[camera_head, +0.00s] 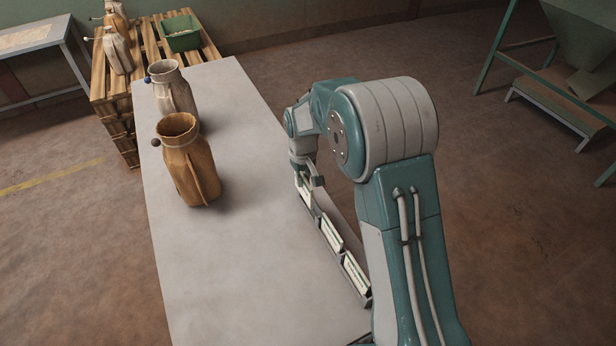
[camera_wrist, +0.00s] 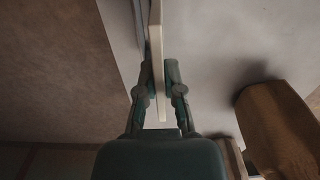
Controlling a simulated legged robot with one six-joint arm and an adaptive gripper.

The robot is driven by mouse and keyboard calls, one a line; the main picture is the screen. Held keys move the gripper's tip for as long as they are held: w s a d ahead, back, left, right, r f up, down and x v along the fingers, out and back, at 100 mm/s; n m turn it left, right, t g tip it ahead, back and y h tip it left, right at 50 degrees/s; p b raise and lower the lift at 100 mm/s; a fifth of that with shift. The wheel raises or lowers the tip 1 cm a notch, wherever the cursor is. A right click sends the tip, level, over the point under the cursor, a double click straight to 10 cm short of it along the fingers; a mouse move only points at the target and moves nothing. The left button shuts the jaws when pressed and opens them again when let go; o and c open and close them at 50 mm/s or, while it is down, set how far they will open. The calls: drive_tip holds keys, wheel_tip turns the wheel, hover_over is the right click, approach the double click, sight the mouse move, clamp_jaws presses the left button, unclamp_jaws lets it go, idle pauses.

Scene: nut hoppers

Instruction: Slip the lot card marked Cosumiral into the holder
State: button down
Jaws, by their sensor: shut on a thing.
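My gripper (camera_head: 308,182) is at the far end of a narrow dark rack (camera_head: 366,299) along the table's right edge. In the wrist view, my gripper (camera_wrist: 161,95) is shut on a thin cream card (camera_wrist: 157,45), seen edge on between the fingers. The head view shows this card (camera_head: 304,190) at the rack's far end; I cannot tell whether it is clear of the rack. Two more pale cards, a middle one (camera_head: 331,236) and a near one (camera_head: 355,273), lean in the rack. Their print is too small to read. I cannot make out the holder for certain.
A brown jug-like container (camera_head: 183,165) and a grey one (camera_head: 172,92) stand on the grey table (camera_head: 240,270). A pallet stack (camera_head: 108,90) with more containers and a green bin (camera_head: 181,34) stands beyond. The table's middle is clear.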

drive_tip(key=s+a, duration=0.3)
drive_tip(key=a, duration=0.4)
drive_tip(key=shift+a, duration=0.25)
idle(0.4)
idle(2.1)
